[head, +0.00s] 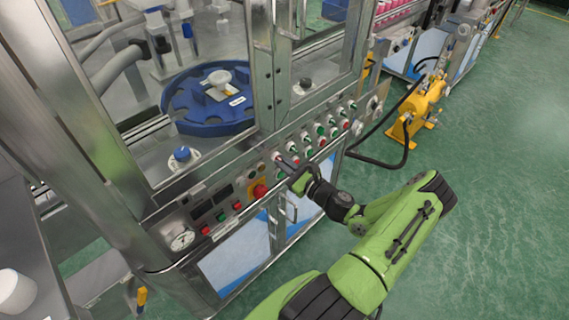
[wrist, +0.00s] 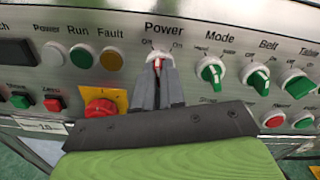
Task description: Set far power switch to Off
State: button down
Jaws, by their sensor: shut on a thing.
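The Power switch (wrist: 157,60), a small red knob on a white ring, sits on the steel control panel under the label "Power". My gripper (wrist: 157,76) is shut on this knob, with its two dark fingers reaching up to it from below. The fingers cover the lower part of the knob, and I cannot tell surely which mark it points to. In the head view my gripper (head: 285,164) is against the sloping panel of the machine, and it hides most of the knob there.
Green Mode (wrist: 210,71) and Belt (wrist: 260,79) switches are close to the right of the Power switch. A red emergency button (wrist: 100,108) on a yellow plate is at lower left. A yellow pump unit (head: 412,115) stands on open green floor at right.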

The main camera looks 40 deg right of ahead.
jog(key=shift+n, duration=1.2)
jog(key=c, duration=1.2)
grip_release()
jog(key=s, duration=1.5)
jog(key=shift+s+d+p, duration=0.25)
jog(key=shift+s+p, duration=0.1)
jog(key=shift+p, duration=0.05)
